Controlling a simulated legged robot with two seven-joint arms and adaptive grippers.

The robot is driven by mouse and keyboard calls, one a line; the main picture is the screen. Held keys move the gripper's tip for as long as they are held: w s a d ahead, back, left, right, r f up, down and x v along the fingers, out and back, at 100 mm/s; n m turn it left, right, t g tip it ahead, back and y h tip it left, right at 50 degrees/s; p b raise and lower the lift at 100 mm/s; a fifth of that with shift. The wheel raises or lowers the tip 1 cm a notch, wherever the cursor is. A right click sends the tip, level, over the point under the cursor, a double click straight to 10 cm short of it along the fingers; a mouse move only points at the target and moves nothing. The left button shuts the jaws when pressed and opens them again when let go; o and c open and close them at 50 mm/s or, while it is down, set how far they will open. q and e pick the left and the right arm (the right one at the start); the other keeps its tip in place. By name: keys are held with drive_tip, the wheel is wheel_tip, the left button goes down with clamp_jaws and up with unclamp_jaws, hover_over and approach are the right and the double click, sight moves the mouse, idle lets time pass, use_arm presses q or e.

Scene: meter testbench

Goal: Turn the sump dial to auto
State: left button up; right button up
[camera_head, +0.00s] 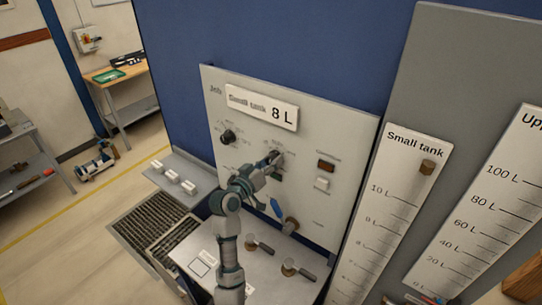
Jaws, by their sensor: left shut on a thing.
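A pale grey control panel (343,147) with a "Small tank 8 L" display (262,107) stands against the blue wall. My left gripper (273,160) reaches up to the panel's middle and is shut on a dial there. The gripper hides most of that dial, so its pointer position cannot be told. Small markings surround it but are too small to read. A second, black dial (228,137) sits free at the panel's upper left, with its own small markings. My right gripper is not in view.
A red switch (326,166) and a white button (321,184) are right of the gripper. Below are a blue-handled valve (277,208) and two brown-grey valve handles (259,245) on the bench top. Large litre scales (390,190) stand at the right. Floor grates (150,222) lie left.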

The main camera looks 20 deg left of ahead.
use_arm(q)
drive_tip(key=shift+r+n+p, duration=0.15)
drive_tip(key=shift+n+p, duration=0.4)
drive_tip(key=shift+n, duration=0.25)
drive_tip(key=o, duration=1.1)
drive_tip(key=shift+f, duration=0.2)
drive_tip(key=shift+o, duration=0.2)
drive_tip(key=shift+a, duration=0.1)
drive_tip(key=v, duration=1.1)
drive_tip(key=shift+s+a, duration=0.15)
drive_tip(key=shift+s, duration=0.2)
